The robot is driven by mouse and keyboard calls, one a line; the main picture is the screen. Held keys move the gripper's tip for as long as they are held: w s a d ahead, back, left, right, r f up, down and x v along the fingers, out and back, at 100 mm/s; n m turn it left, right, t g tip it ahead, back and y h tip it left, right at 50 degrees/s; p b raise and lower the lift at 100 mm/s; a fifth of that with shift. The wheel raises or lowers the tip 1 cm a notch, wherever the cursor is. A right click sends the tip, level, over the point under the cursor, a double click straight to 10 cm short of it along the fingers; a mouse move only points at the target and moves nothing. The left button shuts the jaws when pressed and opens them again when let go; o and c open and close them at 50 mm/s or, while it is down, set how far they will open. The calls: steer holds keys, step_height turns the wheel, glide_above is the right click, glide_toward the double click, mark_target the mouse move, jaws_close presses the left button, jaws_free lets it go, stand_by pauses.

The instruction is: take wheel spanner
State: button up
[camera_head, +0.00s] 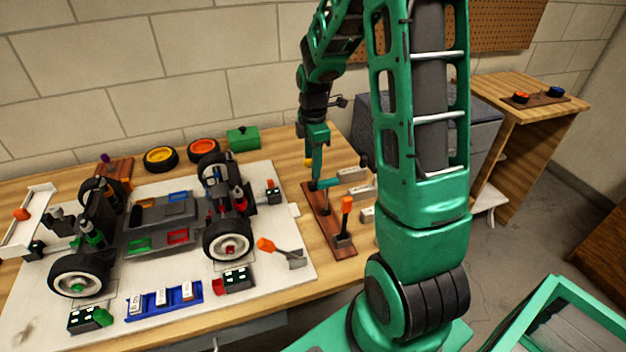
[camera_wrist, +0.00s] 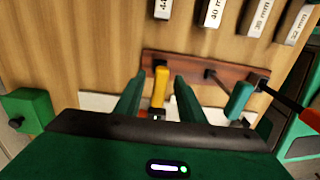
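No tool is labelled as the wheel spanner, so I cannot tell which one it is. A brown wooden tool rack (camera_head: 318,216) on the table holds upright tools with a yellow handle (camera_head: 307,162), a teal handle (camera_head: 328,184) and an orange handle (camera_head: 346,205). My gripper (camera_head: 316,178) points down over the rack's far end. In the wrist view my gripper (camera_wrist: 158,76) is open, and the yellow handle (camera_wrist: 160,88) lies between its two green fingers with a gap each side. The teal handle (camera_wrist: 240,98) is to the right.
Grey size-marked blocks (camera_head: 352,174) stand right beside the rack; the wrist view reads 40 mm (camera_wrist: 213,12). A racecar chassis (camera_head: 150,222) sits on a white mat (camera_head: 190,326) at left. An orange-handled scraper-like tool (camera_head: 282,252) lies on the mat's right part.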

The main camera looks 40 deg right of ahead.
mark_target(313, 184)
steer(key=shift+f, duration=1.9)
jaws_close()
steer(key=shift+r, duration=0.15)
